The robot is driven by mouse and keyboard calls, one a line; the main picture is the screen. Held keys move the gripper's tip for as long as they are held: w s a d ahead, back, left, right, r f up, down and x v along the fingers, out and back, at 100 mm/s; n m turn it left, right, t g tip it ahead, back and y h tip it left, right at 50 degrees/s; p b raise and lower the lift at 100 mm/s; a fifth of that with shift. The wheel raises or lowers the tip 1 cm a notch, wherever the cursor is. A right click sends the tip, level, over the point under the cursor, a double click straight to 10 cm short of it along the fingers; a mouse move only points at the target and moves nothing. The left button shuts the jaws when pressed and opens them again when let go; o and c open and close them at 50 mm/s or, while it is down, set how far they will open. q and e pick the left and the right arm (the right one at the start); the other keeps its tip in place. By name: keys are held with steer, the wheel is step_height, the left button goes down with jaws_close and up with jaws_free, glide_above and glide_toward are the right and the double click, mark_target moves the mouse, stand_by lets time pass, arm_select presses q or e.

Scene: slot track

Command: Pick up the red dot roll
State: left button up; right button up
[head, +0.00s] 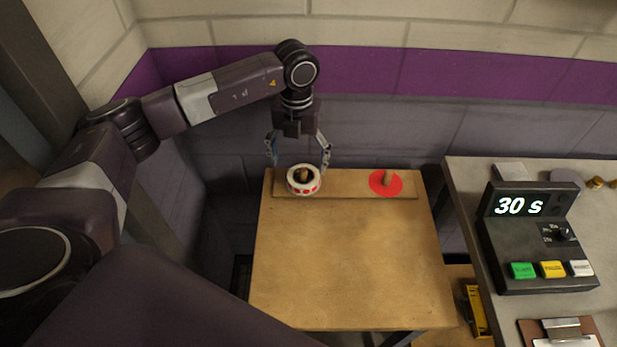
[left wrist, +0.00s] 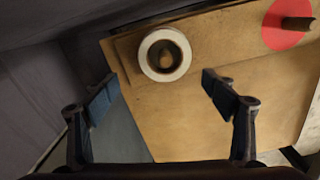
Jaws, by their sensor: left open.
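The red dot roll (head: 303,186) is a white ring with red dots on its side. It sits around a short wooden peg at the left of a wooden board (head: 346,192) along the table's far edge. In the left wrist view the roll (left wrist: 148,57) shows from above with the peg end in its hole. My left gripper (head: 298,161) is open and empty, pointing down above the roll. In the left wrist view its two fingertips (left wrist: 157,88) are spread wide, and the roll appears beyond them. My right gripper is not in view.
A second peg (head: 387,177) stands on a red disc (head: 379,189) at the board's right. The wooden table (head: 345,265) is otherwise clear. A timer reading 30 s (head: 535,240) with three buttons stands on a grey bench (head: 465,200) at right. A wall is behind the table.

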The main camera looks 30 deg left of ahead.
mark_target(303, 173)
arm_select(q)
steer(key=f, duration=0.1)
steer(key=f+p, duration=0.1)
steer(key=f, duration=0.1)
steer(key=f+p, duration=0.1)
steer(key=f, duration=0.1)
steer(key=shift+w+d+f, duration=0.25)
steer(key=shift+d, duration=0.1)
steer(key=shift+f, duration=0.25)
steer(key=c, duration=1.2)
steer(key=shift+c, duration=0.4)
steer(key=shift+r, duration=0.1)
